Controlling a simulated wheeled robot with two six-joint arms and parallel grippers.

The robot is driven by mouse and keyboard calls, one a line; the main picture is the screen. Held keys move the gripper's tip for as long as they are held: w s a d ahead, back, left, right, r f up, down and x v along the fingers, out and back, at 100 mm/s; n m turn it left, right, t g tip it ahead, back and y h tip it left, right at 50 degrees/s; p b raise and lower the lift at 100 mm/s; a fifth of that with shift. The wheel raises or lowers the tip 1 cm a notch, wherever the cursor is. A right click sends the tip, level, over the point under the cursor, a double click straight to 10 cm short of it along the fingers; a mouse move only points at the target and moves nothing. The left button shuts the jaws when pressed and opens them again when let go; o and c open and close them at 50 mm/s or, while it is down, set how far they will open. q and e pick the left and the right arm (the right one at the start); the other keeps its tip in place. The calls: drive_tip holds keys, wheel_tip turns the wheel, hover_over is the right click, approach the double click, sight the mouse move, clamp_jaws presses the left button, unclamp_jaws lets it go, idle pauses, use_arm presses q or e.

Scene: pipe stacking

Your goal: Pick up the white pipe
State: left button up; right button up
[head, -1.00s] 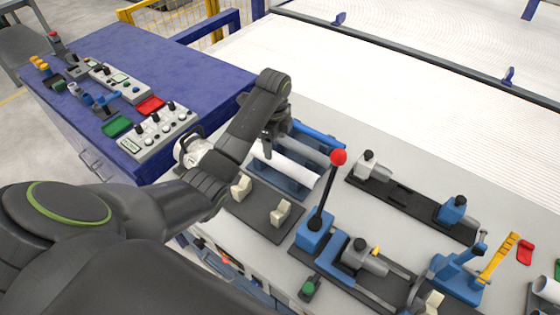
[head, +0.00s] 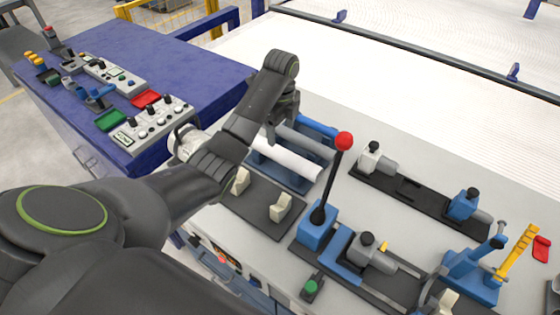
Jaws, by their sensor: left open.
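The white pipe (head: 287,158) lies slanted in a blue holder, in the middle of the head view. A grey pipe (head: 298,142) lies beside it on its far side, and a blue pipe (head: 318,127) lies beyond that. My left gripper (head: 273,136) points down near the upper left end of the pipes. It is open and its arm hides part of that end. I cannot tell whether its fingers touch a pipe. My right gripper is not in view.
A black plate with two cream blocks (head: 280,208) lies in front of the holder. A lever with a red knob (head: 344,141) rises close to the pipes' right end. Clamp fixtures (head: 366,250) stand to the right. A blue cabinet with control boxes (head: 155,124) is at left.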

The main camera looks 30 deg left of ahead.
sight(283, 150)
use_arm(q)
wheel_tip(283, 150, down, 6)
drive_tip(key=shift+r+p, duration=0.15)
drive_tip(key=shift+p, duration=0.6)
drive_tip(key=shift+w+d+f+p, duration=0.15)
drive_tip(key=shift+f+p, duration=0.1)
drive_tip(key=shift+f, duration=0.95)
drive_tip(key=shift+w+f+p, duration=0.15)
drive_tip(key=shift+f+p, duration=0.1)
drive_tip(key=shift+f, duration=0.9)
drive_tip(key=c, duration=1.1)
drive_tip(key=shift+c, duration=0.2)
drive_tip(key=shift+r, duration=0.15)
